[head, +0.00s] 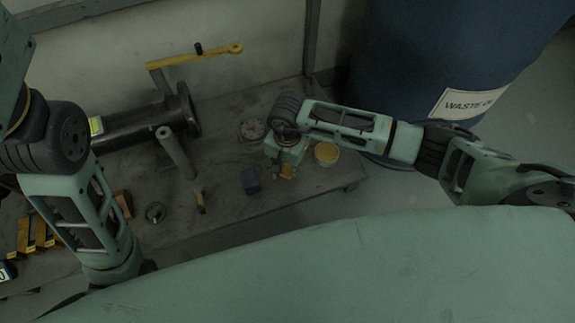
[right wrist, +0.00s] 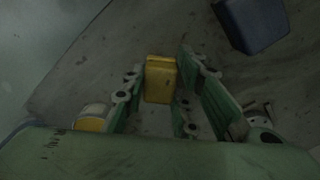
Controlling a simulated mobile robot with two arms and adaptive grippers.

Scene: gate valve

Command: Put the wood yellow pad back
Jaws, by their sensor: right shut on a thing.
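The yellow wooden pad (right wrist: 160,80) is a small block between the fingers of my right gripper (right wrist: 158,92) in the right wrist view. The gripper is shut on it. In the head view my right gripper (head: 286,160) points down over the right part of the bench, and a bit of the pad (head: 287,172) shows at its fingertips. Whether the pad touches the bench top is hard to tell. My left arm comes in from the left, and its gripper does not show.
A dark blue block (head: 251,181) lies left of the right gripper, a yellow-topped round tin (head: 326,154) to its right. A gauge (head: 252,130) lies behind. A dark pipe with a yellow-handled valve (head: 150,125) stands at left. Several yellow-brown blocks (head: 40,232) lie far left. A blue drum (head: 420,75) stands behind.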

